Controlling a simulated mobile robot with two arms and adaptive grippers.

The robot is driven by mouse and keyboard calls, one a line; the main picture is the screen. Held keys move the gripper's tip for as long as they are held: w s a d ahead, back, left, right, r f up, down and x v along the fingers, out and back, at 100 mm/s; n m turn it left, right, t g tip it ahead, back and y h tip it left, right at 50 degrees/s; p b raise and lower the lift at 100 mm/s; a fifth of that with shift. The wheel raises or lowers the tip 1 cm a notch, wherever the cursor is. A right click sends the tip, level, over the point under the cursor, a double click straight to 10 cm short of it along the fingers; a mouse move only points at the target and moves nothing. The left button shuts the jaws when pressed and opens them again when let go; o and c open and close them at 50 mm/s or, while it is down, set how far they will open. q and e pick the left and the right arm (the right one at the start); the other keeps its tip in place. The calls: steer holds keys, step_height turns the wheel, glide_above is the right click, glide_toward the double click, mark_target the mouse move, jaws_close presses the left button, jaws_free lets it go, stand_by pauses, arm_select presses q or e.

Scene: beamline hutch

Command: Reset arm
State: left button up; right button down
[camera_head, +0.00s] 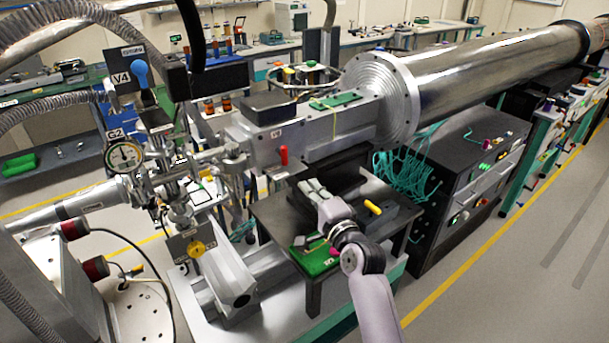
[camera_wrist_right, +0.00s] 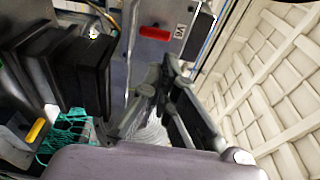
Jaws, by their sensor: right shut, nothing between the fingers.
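My right arm (camera_head: 375,300) rises from the bottom of the head view. Its gripper (camera_head: 308,186) is shut and empty, pointing up and left over the dark table (camera_head: 278,222), below the grey beamline housing. In the right wrist view the gripper (camera_wrist_right: 168,72) shows its dark fingers close together with nothing held. A red handle (camera_head: 284,155) is on the housing, apart from the fingertips in the head view; it also shows in the wrist view (camera_wrist_right: 155,32), beside a small label. My left gripper is not in view.
A steel beam pipe (camera_head: 480,75) with a round flange (camera_head: 388,92) runs to the upper right. A yellow handle (camera_head: 373,207) and a green board (camera_head: 318,262) are near my wrist. A gauge (camera_head: 124,156) and valves stand left. A dark cabinet (camera_head: 455,190) stands right; floor beyond is clear.

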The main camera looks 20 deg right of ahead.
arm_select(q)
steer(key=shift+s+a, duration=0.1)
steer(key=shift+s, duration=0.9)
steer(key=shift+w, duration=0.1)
